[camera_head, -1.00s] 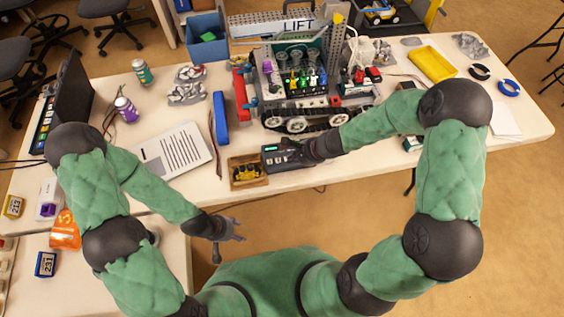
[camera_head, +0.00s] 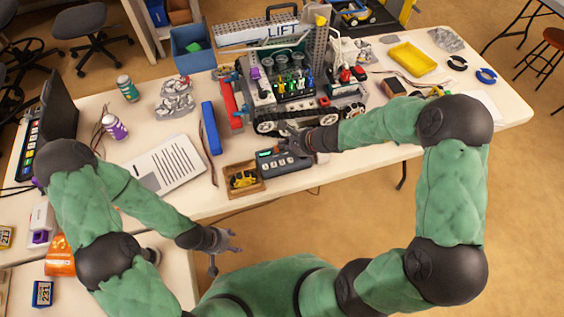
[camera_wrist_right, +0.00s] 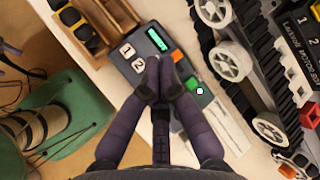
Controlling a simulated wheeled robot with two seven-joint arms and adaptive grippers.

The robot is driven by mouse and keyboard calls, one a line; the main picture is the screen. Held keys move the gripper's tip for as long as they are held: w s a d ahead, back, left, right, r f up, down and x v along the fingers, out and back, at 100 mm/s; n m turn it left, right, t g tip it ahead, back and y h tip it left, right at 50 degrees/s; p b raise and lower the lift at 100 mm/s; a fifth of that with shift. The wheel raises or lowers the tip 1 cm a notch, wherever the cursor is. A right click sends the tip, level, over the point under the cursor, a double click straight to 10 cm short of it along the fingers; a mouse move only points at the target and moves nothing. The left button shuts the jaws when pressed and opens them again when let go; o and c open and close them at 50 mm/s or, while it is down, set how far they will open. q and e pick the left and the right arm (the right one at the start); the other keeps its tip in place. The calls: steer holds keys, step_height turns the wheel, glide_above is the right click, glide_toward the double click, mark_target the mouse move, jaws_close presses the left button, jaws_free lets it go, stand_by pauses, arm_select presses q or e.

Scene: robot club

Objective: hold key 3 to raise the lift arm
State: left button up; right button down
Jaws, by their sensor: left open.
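The dark grey key controller (camera_head: 287,166) lies near the table's front edge, with a green display and pale keys. In the right wrist view, keys 1 (camera_wrist_right: 127,50) and 2 (camera_wrist_right: 138,65) show on the controller (camera_wrist_right: 120,38); key 3 is hidden by my fingers. My right gripper (camera_head: 287,137) is over the controller's back part; in the wrist view its fingertips (camera_wrist_right: 163,68) are together. Contact with a key cannot be told. The tracked robot (camera_head: 290,88) stands behind, with a grey perforated upright (camera_head: 322,48). My left gripper (camera_head: 232,241) is open and empty, off the table's front edge.
A wooden tray (camera_head: 228,188) with a yellow-black item adjoins the controller's left side. A blue bar (camera_head: 211,128) and a printed sheet (camera_head: 165,165) lie further left. Table is clear right of the controller.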

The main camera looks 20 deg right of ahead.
steer(key=b, duration=0.5)
glide_above(283, 164)
step_height(283, 164, down, 7)
steer(key=shift+w+d+f, duration=0.1)
steer(key=shift+d, duration=0.05)
steer(key=shift+f+b, duration=0.55)
steer(key=shift+b, duration=0.25)
steer(key=shift+f, duration=0.1)
stand_by(0.4)
steer(key=shift+f+b, duration=0.3)
steer(key=shift+b, duration=0.25)
steer(key=shift+f+b, duration=0.4)
steer(key=shift+b, duration=0.05)
stand_by(3.0)
steer(key=shift+r, duration=0.1)
steer(key=shift+r+p, duration=0.55)
steer(key=shift+r, duration=0.2)
steer(key=shift+r, duration=0.1)
steer(key=shift+r+p, duration=1.95)
steer(key=shift+r, duration=0.45)
